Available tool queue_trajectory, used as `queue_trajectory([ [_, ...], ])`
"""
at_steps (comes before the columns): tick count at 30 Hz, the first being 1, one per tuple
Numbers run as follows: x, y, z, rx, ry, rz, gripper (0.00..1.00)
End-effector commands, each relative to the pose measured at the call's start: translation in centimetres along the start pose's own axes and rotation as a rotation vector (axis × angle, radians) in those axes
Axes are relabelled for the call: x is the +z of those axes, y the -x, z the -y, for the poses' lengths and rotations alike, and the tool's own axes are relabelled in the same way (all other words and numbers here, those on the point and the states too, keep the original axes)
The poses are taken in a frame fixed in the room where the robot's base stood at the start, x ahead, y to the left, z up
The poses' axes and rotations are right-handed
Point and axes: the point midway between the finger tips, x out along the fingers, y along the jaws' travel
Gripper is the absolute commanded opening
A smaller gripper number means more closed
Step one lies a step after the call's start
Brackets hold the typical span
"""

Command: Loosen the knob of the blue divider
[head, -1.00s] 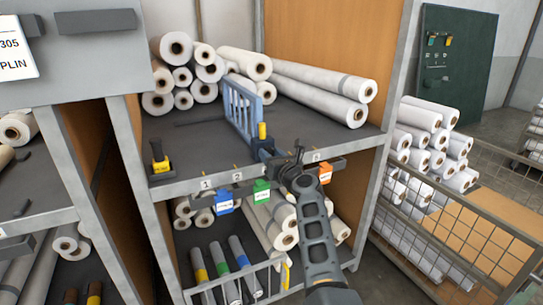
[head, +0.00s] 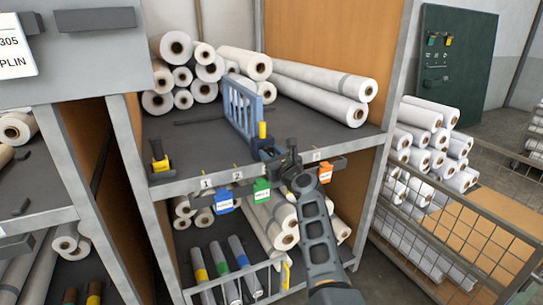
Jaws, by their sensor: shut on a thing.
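The blue divider (head: 241,106) stands upright on the upper shelf, between the pile of rolls on the left and the long rolls on the right. A dark blue foot (head: 259,148) with a yellow upright part (head: 263,130) sits at its front end, near the shelf edge. My gripper (head: 277,158) is at the front of this foot, at the shelf edge, with my arm reaching up from below. The jaws are shut at the divider's foot; the knob itself is hidden by them.
White rolls (head: 158,103) are stacked at the shelf's left, and long rolls (head: 318,98) lie at its right. A yellow-and-black piece (head: 160,160) stands at the front left. Blue, green and orange tags (head: 262,190) hang along the shelf edge (head: 190,186). A wire cage (head: 450,225) stands at right.

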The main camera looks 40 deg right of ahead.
Motion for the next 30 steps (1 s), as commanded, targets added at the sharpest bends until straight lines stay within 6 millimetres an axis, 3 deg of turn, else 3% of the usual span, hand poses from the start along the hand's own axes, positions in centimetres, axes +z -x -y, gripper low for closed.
queue_trajectory([
  [30,-0.27,-0.01,-0.19,-0.001,0.969,0.001,0.09],
])
